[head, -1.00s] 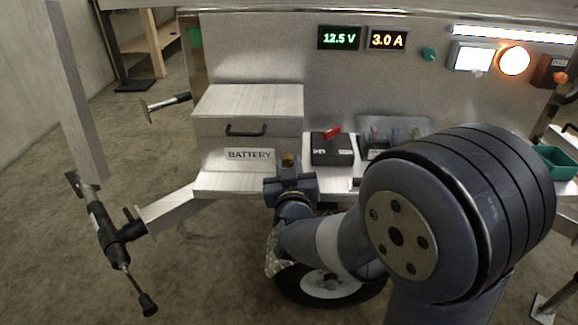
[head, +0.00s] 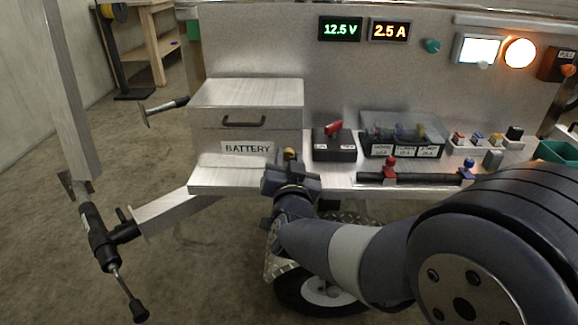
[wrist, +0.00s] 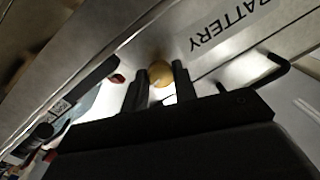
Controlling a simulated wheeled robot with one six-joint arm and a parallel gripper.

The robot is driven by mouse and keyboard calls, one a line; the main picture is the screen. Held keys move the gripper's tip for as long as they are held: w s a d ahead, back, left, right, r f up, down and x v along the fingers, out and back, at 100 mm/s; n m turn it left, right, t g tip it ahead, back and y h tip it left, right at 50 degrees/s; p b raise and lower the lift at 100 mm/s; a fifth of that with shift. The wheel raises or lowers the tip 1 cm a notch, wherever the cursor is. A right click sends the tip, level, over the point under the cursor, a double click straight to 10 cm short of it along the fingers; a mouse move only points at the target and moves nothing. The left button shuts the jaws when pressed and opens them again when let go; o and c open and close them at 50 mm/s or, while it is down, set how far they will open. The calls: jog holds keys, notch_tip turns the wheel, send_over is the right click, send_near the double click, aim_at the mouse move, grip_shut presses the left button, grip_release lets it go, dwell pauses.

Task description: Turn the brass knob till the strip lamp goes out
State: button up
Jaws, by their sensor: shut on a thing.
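My gripper (head: 290,168) is at the knob from the front. In the wrist view the round knob (wrist: 161,73) sits between the two dark fingers of my gripper (wrist: 159,82), which is shut on it. The fingers and gripper body hide part of the knob. The strip lamp (head: 515,23) is a long bar at the top right of the back panel. It looks dull grey and unlit.
The battery box (head: 247,93) stands left of the knob. A black switch with a red lever (head: 334,145), a clear-lidded fuse box (head: 402,135) and a bar with red and blue terminals (head: 430,178) lie to the right. The ammeter (head: 390,30) reads 2.5 A.

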jog(key=o, duration=1)
jog(key=shift+s+d+f+p, duration=0.1)
jog(key=shift+s+p, duration=0.6)
jog(key=shift+s, duration=2)
jog(key=shift+s+d+f+p, duration=0.1)
jog(key=shift+s+p, duration=0.55)
jog(key=shift+s, duration=2.05)
jog(key=w+b, duration=0.2)
jog(key=w, duration=0.8)
jog(key=shift+w+a+r+b, duration=0.15)
jog(key=shift+w+b, duration=0.1)
jog(key=shift+b, duration=0.15)
jog(key=shift+w+r+p, duration=0.15)
jog(key=shift+w+p, duration=0.1)
jog(key=shift+p, duration=0.1)
jog(key=shift+n+p, duration=0.5)
jog(key=shift+n, duration=0.2)
